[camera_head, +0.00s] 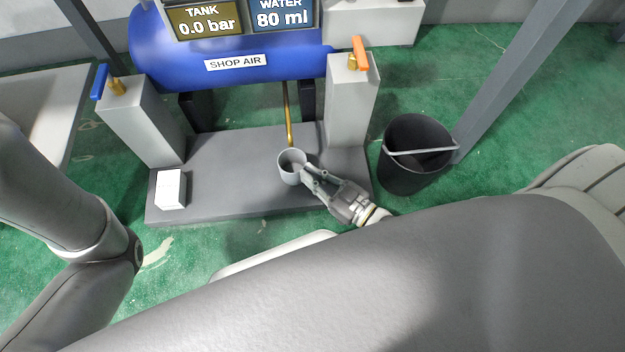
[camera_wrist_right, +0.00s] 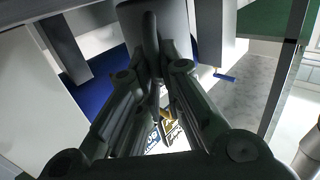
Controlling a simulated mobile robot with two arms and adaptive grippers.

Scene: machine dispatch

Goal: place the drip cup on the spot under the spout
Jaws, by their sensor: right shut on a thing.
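The drip cup (camera_head: 291,178) is a small grey open cup, upright, at the lower end of the thin brass spout (camera_head: 288,118) under the blue tank. My right gripper (camera_head: 309,175) is shut on the cup's right side. I cannot tell whether the cup touches the grey base plate or hangs just above it. In the right wrist view the cup (camera_wrist_right: 160,17) is a grey shape at the top, at the fingertips of the gripper (camera_wrist_right: 154,68). The spot under the spout is not visible. My left arm shows at the left, but its gripper is out of view.
The grey base plate (camera_head: 235,192) carries a white box (camera_head: 171,189) at its left. Grey posts with a blue-handled valve (camera_head: 100,82) and an orange-handled valve (camera_head: 361,54) flank it. A black bucket (camera_head: 409,172) stands right. Signs read tank 0.0 bar, water 80 ml.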

